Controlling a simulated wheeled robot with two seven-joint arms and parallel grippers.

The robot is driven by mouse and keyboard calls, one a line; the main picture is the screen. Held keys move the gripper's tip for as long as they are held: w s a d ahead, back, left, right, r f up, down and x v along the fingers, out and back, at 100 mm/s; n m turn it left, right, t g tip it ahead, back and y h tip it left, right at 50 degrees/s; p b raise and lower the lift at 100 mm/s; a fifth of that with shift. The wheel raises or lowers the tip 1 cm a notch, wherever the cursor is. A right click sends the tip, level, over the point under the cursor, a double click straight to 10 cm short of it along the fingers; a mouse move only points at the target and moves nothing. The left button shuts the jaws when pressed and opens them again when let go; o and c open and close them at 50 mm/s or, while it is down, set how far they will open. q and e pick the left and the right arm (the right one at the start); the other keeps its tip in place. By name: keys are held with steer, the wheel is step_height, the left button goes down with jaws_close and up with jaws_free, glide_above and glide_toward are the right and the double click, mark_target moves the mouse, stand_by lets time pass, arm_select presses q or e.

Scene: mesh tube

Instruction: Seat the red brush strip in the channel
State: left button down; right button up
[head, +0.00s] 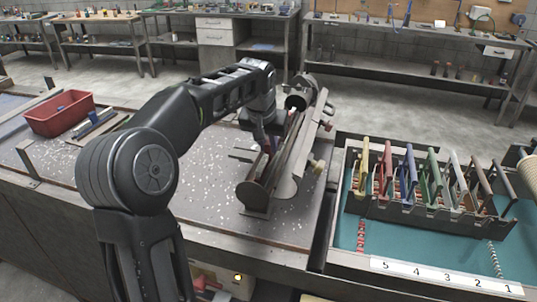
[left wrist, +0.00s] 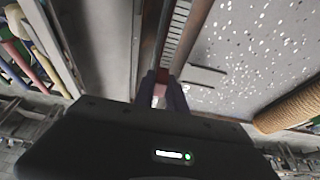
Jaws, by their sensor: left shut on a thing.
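My left gripper (head: 268,148) is down at the left side of the long metal channel fixture (head: 298,158), in the middle of the dark worktop. In the left wrist view its fingers (left wrist: 163,90) are shut on a thin reddish piece, which looks like the red brush strip (left wrist: 158,45). Most of the strip is hidden by the fingers and the fixture. A toothed metal edge (left wrist: 178,32) runs alongside it. I cannot tell whether the strip lies inside the channel or beside it. My right gripper is not in view.
A rack (head: 410,212) of coloured upright strips stands on a teal mat (head: 345,235) at the right, behind a numbered label. A red bin (head: 60,113) sits at the far left of the worktop. The speckled worktop left of the fixture is mostly clear.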

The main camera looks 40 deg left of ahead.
mark_target(268, 154)
arm_select(q)
steer(key=shift+f, duration=1.6)
steer(key=shift+f, duration=0.15)
steer(key=c, duration=1.4)
jaws_free()
steer(key=shift+o, duration=0.2)
steer(key=shift+r, duration=0.2)
steer(key=v, duration=1.2)
